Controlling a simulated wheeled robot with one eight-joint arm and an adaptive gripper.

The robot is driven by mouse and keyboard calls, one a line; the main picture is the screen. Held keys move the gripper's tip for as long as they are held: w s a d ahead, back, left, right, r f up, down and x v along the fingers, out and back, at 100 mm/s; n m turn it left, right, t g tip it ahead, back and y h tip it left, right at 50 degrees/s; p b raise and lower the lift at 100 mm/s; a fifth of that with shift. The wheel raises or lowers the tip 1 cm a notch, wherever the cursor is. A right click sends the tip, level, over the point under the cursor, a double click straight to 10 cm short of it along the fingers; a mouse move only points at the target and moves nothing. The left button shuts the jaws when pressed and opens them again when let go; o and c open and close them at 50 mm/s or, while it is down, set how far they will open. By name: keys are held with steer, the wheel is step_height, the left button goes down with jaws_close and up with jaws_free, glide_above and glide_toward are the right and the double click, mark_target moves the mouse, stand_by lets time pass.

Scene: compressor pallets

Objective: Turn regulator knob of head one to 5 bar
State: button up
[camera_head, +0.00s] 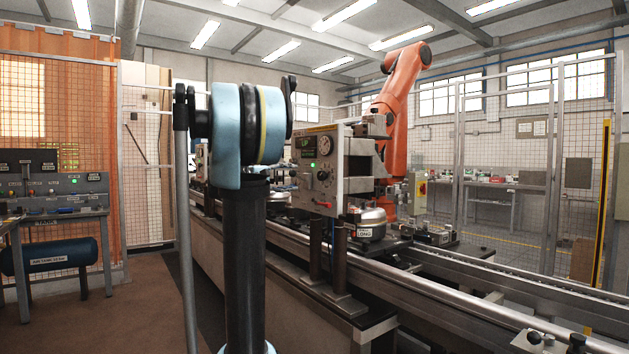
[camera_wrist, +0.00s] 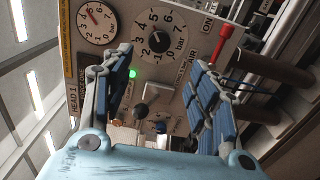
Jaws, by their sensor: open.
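The dark regulator knob (camera_wrist: 158,41) sits at the centre of a white numbered dial marked bar. Its exact setting is too small to read surely. A round gauge (camera_wrist: 97,22) with a red needle is to its left. My gripper (camera_wrist: 160,62) is open and empty. Its two blue-padded fingers are spread below the dial in the picture, apart from the knob. In the head view the knob (camera_head: 323,175) shows on the panel below the gauge (camera_head: 325,145).
A red-handled lever (camera_wrist: 222,40) stands right of the dial in the wrist view. A green lamp (camera_wrist: 133,73) is lit. In the head view, a conveyor (camera_head: 450,275) runs past the panel, an orange robot arm (camera_head: 395,110) stands behind, and a workbench (camera_head: 55,205) is at left.

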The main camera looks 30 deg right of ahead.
mark_target(320, 176)
steer(key=d, duration=0.9)
steer(key=w+d, duration=0.1)
steer(key=d, duration=0.3)
steer(key=shift+d, duration=0.15)
steer(key=c, duration=1.1)
